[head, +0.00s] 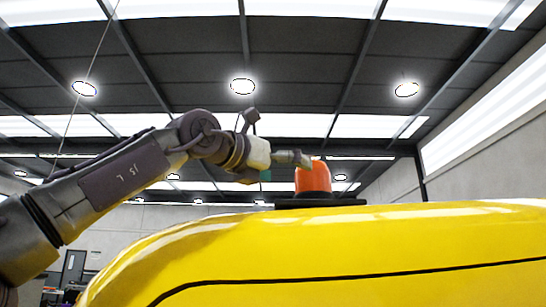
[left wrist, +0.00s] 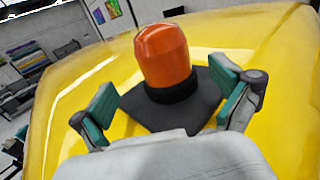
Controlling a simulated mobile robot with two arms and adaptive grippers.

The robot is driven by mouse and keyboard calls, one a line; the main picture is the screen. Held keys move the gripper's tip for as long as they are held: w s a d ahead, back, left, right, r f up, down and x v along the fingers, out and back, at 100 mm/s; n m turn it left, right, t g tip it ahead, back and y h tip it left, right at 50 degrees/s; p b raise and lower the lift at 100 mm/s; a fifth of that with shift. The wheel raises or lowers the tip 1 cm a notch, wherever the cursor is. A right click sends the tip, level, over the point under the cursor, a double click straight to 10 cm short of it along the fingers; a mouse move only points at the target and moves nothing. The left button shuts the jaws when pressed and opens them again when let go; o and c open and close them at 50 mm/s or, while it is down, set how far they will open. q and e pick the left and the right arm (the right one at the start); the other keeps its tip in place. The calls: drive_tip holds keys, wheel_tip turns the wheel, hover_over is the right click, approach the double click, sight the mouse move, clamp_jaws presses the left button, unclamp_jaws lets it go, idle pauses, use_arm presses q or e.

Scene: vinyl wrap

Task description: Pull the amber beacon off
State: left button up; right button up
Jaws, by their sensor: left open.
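The amber beacon (head: 313,179) is an orange dome standing upright on a black base pad (head: 320,202) on top of the yellow vehicle. In the left wrist view the beacon (left wrist: 164,55) has a black collar and stands on the dark pad (left wrist: 180,112). My left gripper (head: 304,159) reaches in from the left at the height of the beacon's upper part. In the left wrist view its two teal-padded fingers (left wrist: 167,92) are spread wide, with the beacon ahead between them and visible gaps on both sides. My right gripper is not in view.
The yellow vehicle body (head: 330,250) fills the lower part of the head view, its curved top just below my gripper. Furniture (left wrist: 30,62) stands on the floor at the left in the left wrist view. The air above the beacon is clear.

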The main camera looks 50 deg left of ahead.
sight(302, 174)
use_arm(q)
drive_tip(key=w+p, duration=0.1)
drive_tip(key=w, duration=0.2)
drive_tip(key=w+p, duration=0.1)
drive_tip(key=w, duration=0.3)
drive_tip(key=shift+a+r+p, duration=0.1)
drive_tip(key=shift+a+p, duration=0.1)
drive_tip(key=shift+p, duration=0.15)
drive_tip(key=shift+w+a+p, duration=0.2)
drive_tip(key=shift+w+p, duration=0.1)
drive_tip(key=shift+w, duration=0.45)
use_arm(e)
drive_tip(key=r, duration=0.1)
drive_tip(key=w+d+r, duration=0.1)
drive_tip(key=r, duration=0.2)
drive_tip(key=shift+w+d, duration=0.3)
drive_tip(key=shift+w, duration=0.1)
use_arm(q)
drive_tip(key=shift+w, duration=0.1)
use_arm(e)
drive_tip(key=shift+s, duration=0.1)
use_arm(q)
drive_tip(key=c, duration=1.5)
drive_tip(key=o, duration=1)
drive_tip(key=shift+d, duration=0.1)
drive_tip(key=c, duration=0.7)
drive_tip(key=shift+o, duration=0.2)
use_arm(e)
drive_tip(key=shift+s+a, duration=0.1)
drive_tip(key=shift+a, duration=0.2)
